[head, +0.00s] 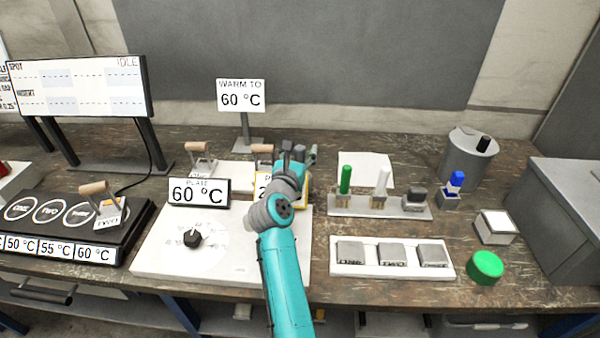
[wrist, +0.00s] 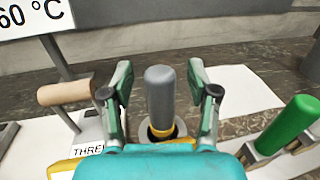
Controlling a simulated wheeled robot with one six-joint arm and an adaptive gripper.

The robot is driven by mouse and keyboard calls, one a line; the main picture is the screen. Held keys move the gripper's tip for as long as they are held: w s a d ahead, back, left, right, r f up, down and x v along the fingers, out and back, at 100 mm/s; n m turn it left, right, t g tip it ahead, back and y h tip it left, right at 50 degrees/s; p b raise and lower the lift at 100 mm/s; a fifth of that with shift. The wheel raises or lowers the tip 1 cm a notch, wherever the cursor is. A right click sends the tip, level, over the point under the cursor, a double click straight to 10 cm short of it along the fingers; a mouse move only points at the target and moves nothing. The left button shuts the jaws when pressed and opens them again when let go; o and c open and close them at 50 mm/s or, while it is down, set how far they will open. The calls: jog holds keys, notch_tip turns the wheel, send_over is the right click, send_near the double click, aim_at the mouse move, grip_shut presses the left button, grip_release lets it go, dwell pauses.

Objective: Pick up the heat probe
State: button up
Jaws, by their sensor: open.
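A grey rounded cylinder with a yellow collar, which looks like the heat probe (wrist: 160,92), stands upright in a round dark socket in the wrist view. My gripper (wrist: 160,82) is open, with one teal finger on each side of the cylinder. Gaps show between the fingers and the cylinder. In the head view my gripper (head: 298,154) is over the back of the bench, and my arm hides most of the probe and its socket.
A wooden-handled lever (wrist: 62,93) is close left of the gripper. A sign post (head: 241,96) stands behind. A white sheet (head: 367,170) lies back right.

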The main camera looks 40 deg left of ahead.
grip_shut()
jog(key=shift+r, duration=0.1)
